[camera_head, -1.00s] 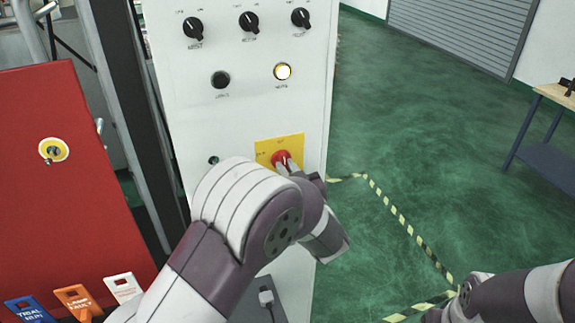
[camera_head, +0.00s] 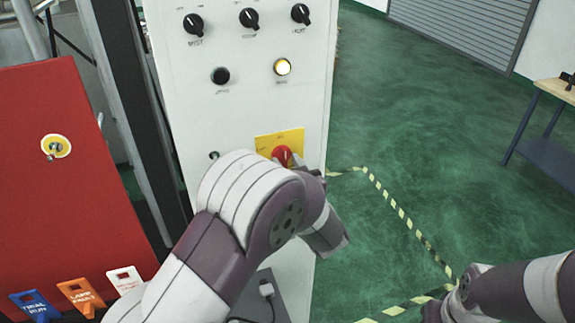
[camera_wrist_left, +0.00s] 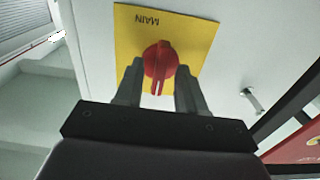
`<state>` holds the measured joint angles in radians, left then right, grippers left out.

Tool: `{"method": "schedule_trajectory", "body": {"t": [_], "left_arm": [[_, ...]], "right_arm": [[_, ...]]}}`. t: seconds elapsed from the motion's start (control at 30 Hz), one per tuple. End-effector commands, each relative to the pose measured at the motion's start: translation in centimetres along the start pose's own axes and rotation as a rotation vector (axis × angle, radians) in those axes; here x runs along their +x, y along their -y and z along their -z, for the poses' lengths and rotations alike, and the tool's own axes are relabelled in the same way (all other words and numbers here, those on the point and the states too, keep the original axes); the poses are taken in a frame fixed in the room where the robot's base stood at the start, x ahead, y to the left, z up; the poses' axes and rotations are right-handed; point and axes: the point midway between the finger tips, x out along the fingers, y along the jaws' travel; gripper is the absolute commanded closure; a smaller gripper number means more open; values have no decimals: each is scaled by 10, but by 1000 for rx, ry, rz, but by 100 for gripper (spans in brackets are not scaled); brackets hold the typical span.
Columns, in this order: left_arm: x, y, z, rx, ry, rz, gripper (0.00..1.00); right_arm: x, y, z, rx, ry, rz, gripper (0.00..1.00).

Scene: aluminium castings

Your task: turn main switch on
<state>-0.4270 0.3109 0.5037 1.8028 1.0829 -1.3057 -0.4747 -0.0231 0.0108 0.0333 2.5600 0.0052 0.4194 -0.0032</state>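The main switch is a red rotary knob (camera_head: 282,154) on a yellow plate (camera_head: 290,140), low on the front of a white cabinet. In the left wrist view, the red knob (camera_wrist_left: 160,60) sits on the yellow plate (camera_wrist_left: 190,32) marked MAIN, with its ridge and white line running up and down the picture. My left gripper (camera_wrist_left: 160,72) is open, with one finger on each side of the knob. Whether the fingers touch the knob is unclear. In the head view my left wrist hides much of the gripper.
The white cabinet (camera_head: 240,110) also carries black selector knobs (camera_head: 249,18), a black button (camera_head: 220,76) and a lit lamp (camera_head: 282,67). A red panel (camera_head: 70,190) with a keyed lock (camera_head: 56,146) and colored tags stands left. Green floor (camera_head: 420,120) lies open on the right.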

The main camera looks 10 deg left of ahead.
Motion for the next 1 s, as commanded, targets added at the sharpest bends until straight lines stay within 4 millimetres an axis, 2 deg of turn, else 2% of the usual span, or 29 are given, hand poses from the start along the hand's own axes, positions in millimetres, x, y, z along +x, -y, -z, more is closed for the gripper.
{"method": "schedule_trajectory", "body": {"t": [0.23, 0.33, 0.47, 0.7, 0.83, 1.0], "left_arm": [[-2, 0, 0, -2, 0, 0, 61], [-12, -1, -2, -2, -2, -3, 61], [-40, -2, -5, -4, -2, -6, 61], [-103, -1, -4, -3, -2, -6, 61], [-122, -1, -2, -2, -2, -3, 61], [-128, 0, 0, -1, -1, -1, 61]], "right_arm": [[2, 0, 0, 0, 0, 0, 57], [8, 0, -1, 0, 0, 0, 57], [24, 0, -3, 0, 0, 0, 57], [47, 0, -6, 0, 0, 0, 57], [52, 0, -6, 0, 0, 0, 57], [52, 0, -6, 0, 0, 0, 57]]}}
